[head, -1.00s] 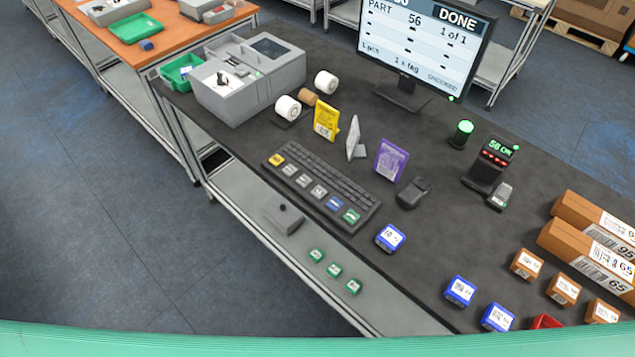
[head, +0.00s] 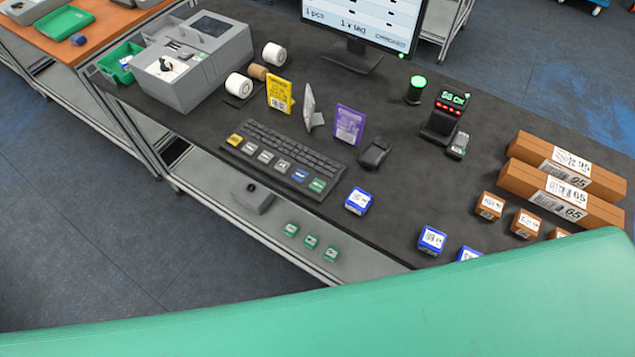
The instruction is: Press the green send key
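The green send key (head: 317,185) is at the right end of the front row of large keys on the dark keyboard (head: 290,150). A blue key (head: 300,175), grey keys and a yellow key (head: 236,140) sit to its left. The keyboard lies near the front edge of the dark table. The monitor (head: 368,22) stands behind, its top cut off, and shows "1 pcs" and "CHECKED". Neither gripper is in view, so their distance from the key cannot be seen.
A blue box (head: 358,201) stands right of the green key, with a black mouse (head: 374,152) behind it. Purple (head: 349,124) and yellow (head: 280,94) cards stand behind the keyboard. Brown cartons (head: 563,190) lie at right. A large green surface (head: 400,310) covers the bottom.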

